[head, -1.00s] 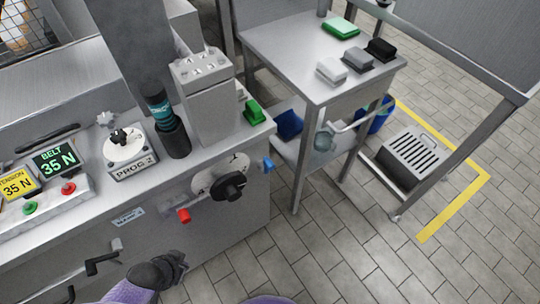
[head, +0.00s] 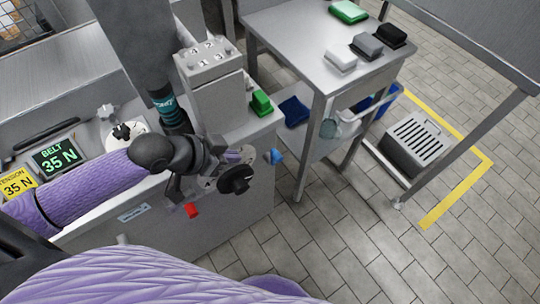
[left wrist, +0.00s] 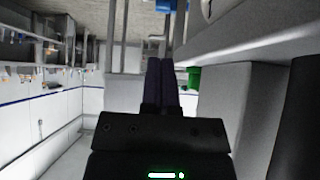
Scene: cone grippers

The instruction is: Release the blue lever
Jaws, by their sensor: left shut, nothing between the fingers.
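The blue lever (head: 274,157) sticks out at the right end of the machine's front, beside the black knob (head: 236,179) on its round dial plate. My left gripper (head: 238,156) reaches in from the left above the dial, its fingers pointing right toward the blue lever. A gap shows between fingertips and lever. In the left wrist view its dark fingers (left wrist: 158,82) are together and empty. A blue shape at that view's top edge may be the lever; I cannot tell. The gripper body hides part of the dial. My right gripper is out of view.
A red lever (head: 191,210) sits left of the knob, below my left gripper. A green block (head: 261,102) and a grey block with several studs (head: 208,55) stand on the machine top. A steel table (head: 290,35) stands to the right, with floor between.

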